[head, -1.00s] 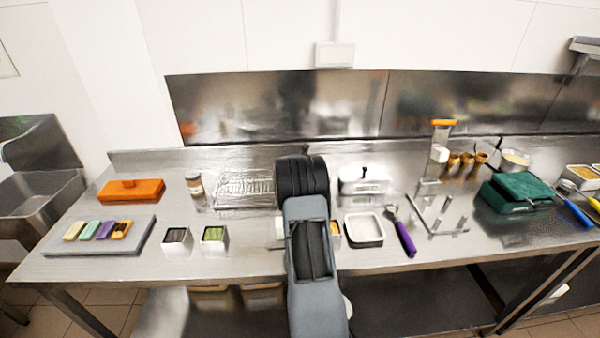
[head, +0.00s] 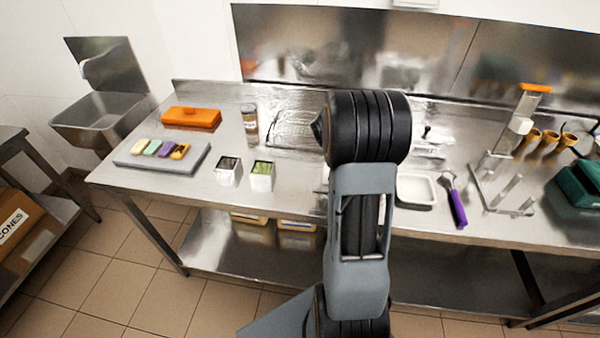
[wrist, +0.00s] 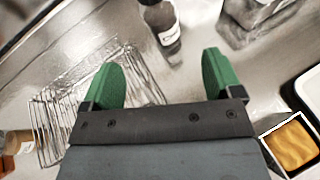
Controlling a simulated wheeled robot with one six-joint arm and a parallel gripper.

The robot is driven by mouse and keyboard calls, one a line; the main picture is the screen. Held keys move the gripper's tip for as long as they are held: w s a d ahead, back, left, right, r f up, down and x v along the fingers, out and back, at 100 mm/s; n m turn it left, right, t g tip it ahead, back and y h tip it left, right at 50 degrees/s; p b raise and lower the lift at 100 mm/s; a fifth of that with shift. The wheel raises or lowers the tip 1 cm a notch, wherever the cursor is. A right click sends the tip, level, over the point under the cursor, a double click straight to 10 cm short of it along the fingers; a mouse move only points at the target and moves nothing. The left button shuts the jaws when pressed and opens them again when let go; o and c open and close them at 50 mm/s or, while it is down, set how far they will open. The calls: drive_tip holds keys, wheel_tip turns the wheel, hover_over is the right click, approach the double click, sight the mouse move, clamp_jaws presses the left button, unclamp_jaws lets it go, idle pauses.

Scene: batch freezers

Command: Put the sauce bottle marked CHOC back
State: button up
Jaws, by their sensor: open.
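A dark bottle with a pale label (wrist: 162,28) shows at the top of the wrist view, beyond the gap between my fingers. Its label is too blurred to read, so I cannot tell if it says CHOC. I cannot make this bottle out in the head view, where my arm covers part of the counter. My gripper (wrist: 162,78) has two green fingers spread apart with nothing between them. It is hidden in the head view. A wire rack (wrist: 95,95) lies beneath and left of the fingers; it also shows on the counter in the head view (head: 290,128).
A brown-filled jar (head: 250,117), an orange container (head: 191,117), a grey tray of coloured blocks (head: 130,160) and two small tubs (head: 228,178) stand on the left counter. A white tray (head: 416,191) and a purple-handled scoop (head: 457,207) lie right of my arm. A sink (head: 100,112) is far left.

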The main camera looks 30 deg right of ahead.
drive_tip(key=s+a+r+m+y, duration=0.1)
drive_tip(key=s+a+m+y, duration=0.3)
drive_tip(key=a, duration=0.7)
drive_tip(key=s+a+r+m+g+y, duration=0.1)
drive_tip(key=s+a+m+y, duration=0.3)
drive_tip(key=s+a+m, duration=0.4)
drive_tip(key=s+a+r+m+y, duration=0.2)
drive_tip(key=s+a+m+y, duration=0.2)
drive_tip(key=a, duration=1.1)
drive_tip(key=s+m, duration=0.3)
drive_tip(key=m, duration=0.3)
drive_tip(key=shift+a+g, duration=0.3)
drive_tip(key=shift+g, duration=0.1)
